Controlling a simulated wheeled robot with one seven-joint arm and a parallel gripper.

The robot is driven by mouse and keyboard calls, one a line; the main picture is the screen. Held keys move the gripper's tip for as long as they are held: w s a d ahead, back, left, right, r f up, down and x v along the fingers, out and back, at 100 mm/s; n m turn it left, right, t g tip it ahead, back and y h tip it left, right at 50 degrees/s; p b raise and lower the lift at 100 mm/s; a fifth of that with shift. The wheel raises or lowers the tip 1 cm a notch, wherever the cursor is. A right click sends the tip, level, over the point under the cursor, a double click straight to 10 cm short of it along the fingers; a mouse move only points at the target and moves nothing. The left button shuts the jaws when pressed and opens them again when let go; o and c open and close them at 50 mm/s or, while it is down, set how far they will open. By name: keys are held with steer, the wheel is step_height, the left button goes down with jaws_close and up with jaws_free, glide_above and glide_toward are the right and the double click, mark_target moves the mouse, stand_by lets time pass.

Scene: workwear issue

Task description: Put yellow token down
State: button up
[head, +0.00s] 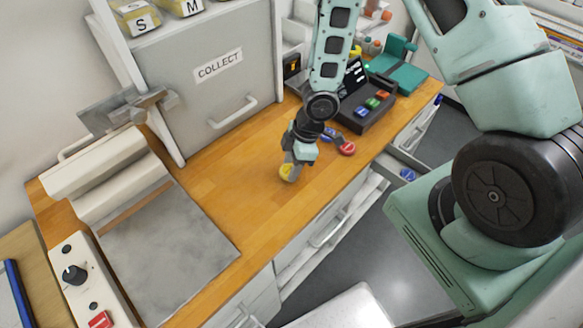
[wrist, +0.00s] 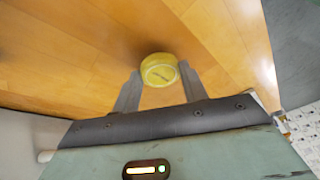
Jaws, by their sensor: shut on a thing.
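The yellow token (head: 287,172) is a small round disc. It is between the fingertips of my gripper (head: 291,167), low over the front part of the wooden counter (head: 230,165). In the wrist view the yellow token (wrist: 160,70) sits between the two grey fingers of my gripper (wrist: 157,84), which are shut on it. I cannot tell whether the token touches the counter.
A grey press plate (head: 155,245) is at left. Counter between is clear.

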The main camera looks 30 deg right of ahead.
steer(key=shift+f, duration=0.65)
steer(key=o, duration=1)
steer(key=shift+f, duration=0.1)
step_height(320, 180, up, 20)
steer(key=s+m+h+p, duration=0.2)
steer(key=h+p, duration=0.1)
steer(key=p, duration=0.1)
steer(key=s+a+r+m, duration=0.1)
steer(key=s+a+r, duration=0.1)
steer(key=s+r, duration=0.2)
steer(key=s+a+r+m, duration=0.2)
steer(key=s+a+r, duration=0.1)
steer(key=s+r, duration=0.2)
steer(key=s+a+r+m, duration=0.2)
steer(key=s+a+r, duration=0.1)
steer(key=s+r, duration=0.2)
steer(key=shift+s+a, duration=0.25)
steer(key=shift+s, duration=1)
